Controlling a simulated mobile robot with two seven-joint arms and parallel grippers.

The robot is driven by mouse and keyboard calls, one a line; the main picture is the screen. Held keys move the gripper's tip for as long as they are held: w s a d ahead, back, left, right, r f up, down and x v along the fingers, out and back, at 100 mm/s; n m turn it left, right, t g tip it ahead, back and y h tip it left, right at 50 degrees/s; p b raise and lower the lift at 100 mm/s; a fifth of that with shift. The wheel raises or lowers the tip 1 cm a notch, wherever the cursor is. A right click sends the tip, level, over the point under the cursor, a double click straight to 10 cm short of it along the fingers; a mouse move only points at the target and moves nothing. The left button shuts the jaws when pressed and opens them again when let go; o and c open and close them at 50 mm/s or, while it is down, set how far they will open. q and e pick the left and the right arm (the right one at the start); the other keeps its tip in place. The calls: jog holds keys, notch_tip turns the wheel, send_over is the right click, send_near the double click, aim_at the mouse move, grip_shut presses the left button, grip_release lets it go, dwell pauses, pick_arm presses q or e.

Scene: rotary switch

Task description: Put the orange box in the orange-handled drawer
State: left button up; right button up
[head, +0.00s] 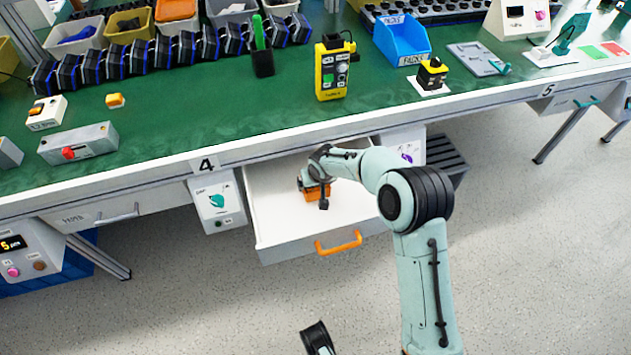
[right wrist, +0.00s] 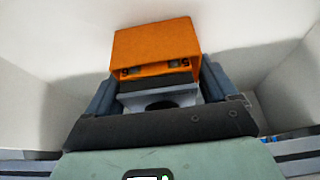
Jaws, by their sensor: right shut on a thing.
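The orange-handled drawer (head: 275,222) is pulled out below the bench, with its orange handle (head: 338,242) on the front. The small orange box (head: 316,192) is inside the drawer's outline in the head view, partly covered by my right gripper (head: 318,184). In the right wrist view the orange box (right wrist: 157,50) sits between the fingers of my right gripper (right wrist: 158,88), with white drawer walls around it. My right gripper is shut on it. I cannot tell whether the box touches the drawer floor. A dark piece of my other arm shows at the bottom edge, without its fingertips.
The green bench top (head: 190,130) carries a yellow device (head: 332,70), a blue bin (head: 402,40) and a grey switch box (head: 78,143). Another drawer (head: 100,215) on the left is shut. A white panel (head: 218,200) hangs beside the open drawer. The floor in front is clear.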

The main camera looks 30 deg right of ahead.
jog(key=o, duration=0.8)
pick_arm(q)
jog(key=shift+w, duration=0.1)
pick_arm(e)
jog(key=shift+r, duration=0.2)
pick_arm(q)
jog(key=shift+g+h, duration=0.3)
jog(key=shift+g, duration=0.4)
jog(key=s+r+p, duration=0.1)
jog(key=s+d+r, duration=0.1)
jog(key=s+d+r+p, duration=0.1)
jog(key=s, duration=0.1)
jog(key=shift+p, duration=0.3)
pick_arm(e)
jog(key=v, duration=1.2)
jog(key=shift+f, duration=0.1)
